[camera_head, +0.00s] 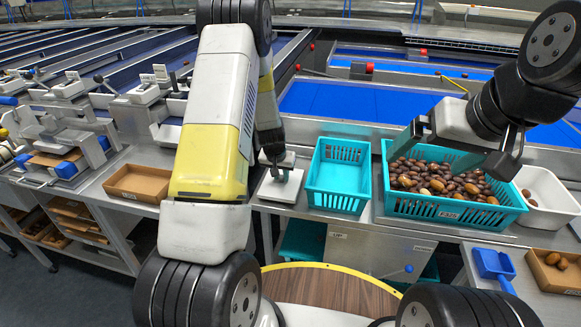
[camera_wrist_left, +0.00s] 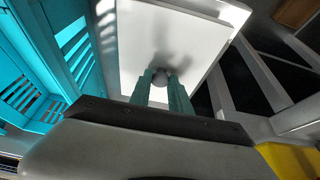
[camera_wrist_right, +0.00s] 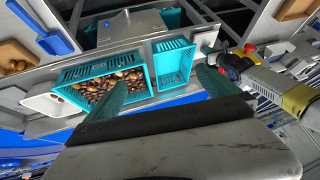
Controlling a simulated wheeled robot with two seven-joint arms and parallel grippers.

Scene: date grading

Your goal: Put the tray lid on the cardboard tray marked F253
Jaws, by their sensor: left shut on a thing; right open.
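The tray lid (camera_head: 270,190) is a flat white plate with a round knob. My left gripper (camera_head: 281,174) is over it, left of the empty teal basket. In the left wrist view my left gripper (camera_wrist_left: 162,86) is shut on the knob of the lid (camera_wrist_left: 190,40). I cannot tell whether the lid touches the counter. An empty brown cardboard tray (camera_head: 128,187) is on the counter to the left; its small label is unreadable. Another cardboard tray (camera_head: 570,280), holding a few dates, is at the lower right. My right gripper (camera_head: 452,155) is open and empty above the date crate.
The teal crate (camera_head: 440,209) full of dates and the empty teal basket (camera_head: 338,176) stand on the counter. A white bin (camera_head: 545,195) is right of the crate. A blue scoop (camera_head: 492,265) lies at the lower right. Metal clamping equipment (camera_head: 70,150) stands at the far left.

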